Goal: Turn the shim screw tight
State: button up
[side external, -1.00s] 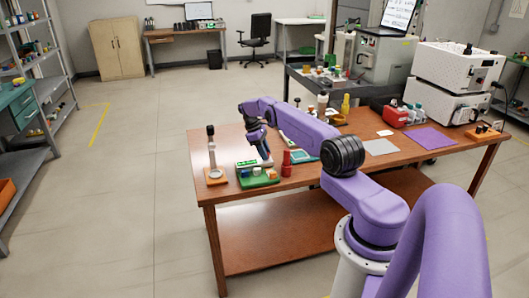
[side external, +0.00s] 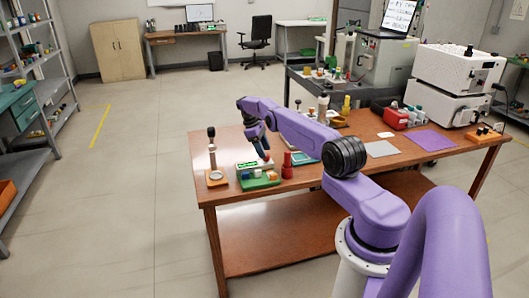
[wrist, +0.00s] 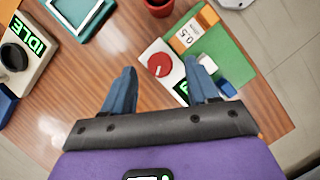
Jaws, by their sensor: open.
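A round red knob with a white mark (wrist: 159,64) sits on a white unit on a green board (wrist: 222,50). I take this knob for the shim screw, but cannot confirm it. My gripper (wrist: 161,68) is open, with its two blue fingers apart and nothing held. In the wrist view the knob appears between the fingertips; their height above it is unclear. In the side view my gripper (side external: 264,157) points down above the green board (side external: 260,183). A lit green display shows partly beside the right finger.
A unit reading IDLE with a black knob (wrist: 14,56) stands at left in the wrist view. A teal-framed tray (wrist: 97,28), red container (wrist: 159,6) and orange block labelled 0.5 (wrist: 190,33) are nearby. A stand (side external: 213,160) is left of the board. Bare wood lies between.

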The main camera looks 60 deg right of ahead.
notch_tip(320, 180, up, 8)
jog(key=shift+f, duration=0.25)
dwell(0.4)
jog(key=shift+w, duration=0.1)
notch_tip(320, 180, up, 8)
jog(key=s+f+m+t+y, duration=0.1)
jog(key=m+t, duration=0.2)
jog(key=t, duration=0.1)
jog(key=shift+m, duration=0.3)
jog(key=f, duration=1.6)
jog(key=shift+s+d+f, duration=0.15)
jog(key=shift+s+f, duration=0.15)
jog(key=shift+f, duration=0.1)
jog(key=shift+c, duration=0.2)
jog(key=c, duration=1)
